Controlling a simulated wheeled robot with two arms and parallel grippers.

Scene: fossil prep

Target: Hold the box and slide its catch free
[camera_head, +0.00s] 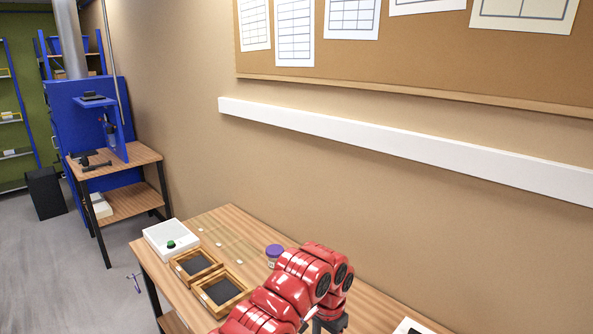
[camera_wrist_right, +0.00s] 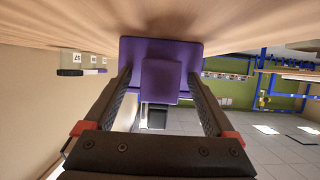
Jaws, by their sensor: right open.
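A purple box (camera_wrist_right: 128,50) shows in the right wrist view against the wooden table, with a smaller purple block (camera_wrist_right: 160,80) standing out toward the camera. I cannot tell for sure which part is the catch. My right gripper (camera_wrist_right: 160,76) is open, with one finger on each side of the smaller block and a gap showing on both sides. In the head view the box is not seen; my red arm covers part of the table. My left gripper is in neither view.
On the table (camera_head: 226,217) are a white box with a green button (camera_head: 165,237), two wooden trays (camera_head: 221,306) with dark linings and a purple-lidded jar (camera_head: 274,262). The wall (camera_head: 190,150) runs along the table's far side. A lower bench (camera_head: 134,204) stands farther back left.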

